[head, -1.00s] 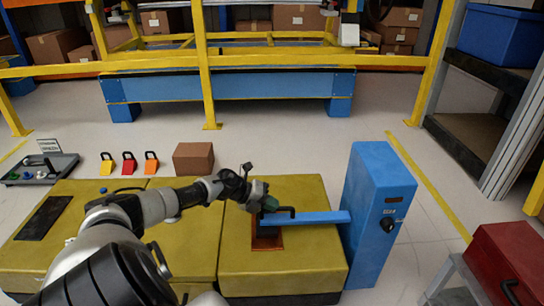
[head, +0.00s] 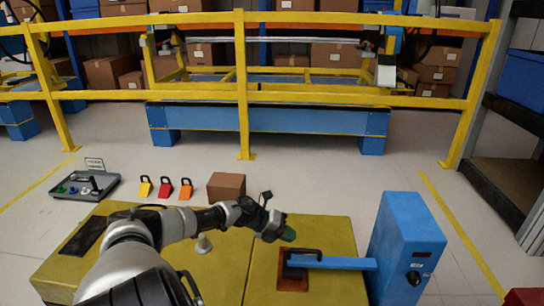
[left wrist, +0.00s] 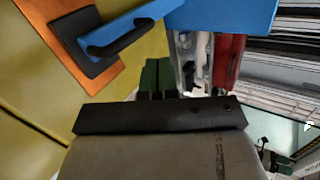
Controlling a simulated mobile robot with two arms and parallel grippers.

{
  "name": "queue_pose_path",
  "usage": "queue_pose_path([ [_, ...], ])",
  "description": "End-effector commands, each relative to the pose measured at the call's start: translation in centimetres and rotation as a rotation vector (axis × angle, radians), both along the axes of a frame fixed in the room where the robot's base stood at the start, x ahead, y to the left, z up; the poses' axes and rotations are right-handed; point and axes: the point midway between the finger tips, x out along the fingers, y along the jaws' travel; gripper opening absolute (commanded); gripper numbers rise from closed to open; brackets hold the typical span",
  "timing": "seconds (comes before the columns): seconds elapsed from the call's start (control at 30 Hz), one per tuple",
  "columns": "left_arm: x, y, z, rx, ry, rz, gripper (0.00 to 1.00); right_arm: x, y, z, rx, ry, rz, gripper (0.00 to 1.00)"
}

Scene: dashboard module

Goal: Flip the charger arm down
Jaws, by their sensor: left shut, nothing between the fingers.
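The blue charger arm (head: 340,262) reaches out level from the blue charger post (head: 408,240) to the left. Its end, with a black handle (head: 303,254), lies over the orange plate (head: 292,283) on the yellow body (head: 335,236). In the left wrist view the handle (left wrist: 125,37) and black end pad (left wrist: 85,40) cover part of the orange plate (left wrist: 50,30). My left gripper (head: 287,234) is shut and empty, just behind and left of the handle. Its green fingertips (left wrist: 158,76) also show in the left wrist view, apart from the handle. My right gripper is out of view.
A brown box (head: 227,187) and several coloured lock-like pieces (head: 165,188) stand beyond the yellow body. A grey tray (head: 85,187) is at the left. A yellow rail (head: 240,95) crosses the back.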

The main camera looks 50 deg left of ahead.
Motion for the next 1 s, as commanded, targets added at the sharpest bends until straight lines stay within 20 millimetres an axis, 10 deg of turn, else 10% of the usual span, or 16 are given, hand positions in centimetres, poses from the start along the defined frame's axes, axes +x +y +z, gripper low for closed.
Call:
queue_pose_path([
  [0.33, -3.7, 2.6, 2.9, -0.002, 0.000, 0.000, 0.00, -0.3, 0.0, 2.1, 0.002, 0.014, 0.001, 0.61],
  [1.0, -4.1, 3.0, 3.2, -0.003, -0.004, -0.001, 0.00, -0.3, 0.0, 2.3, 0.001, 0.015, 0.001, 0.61],
])
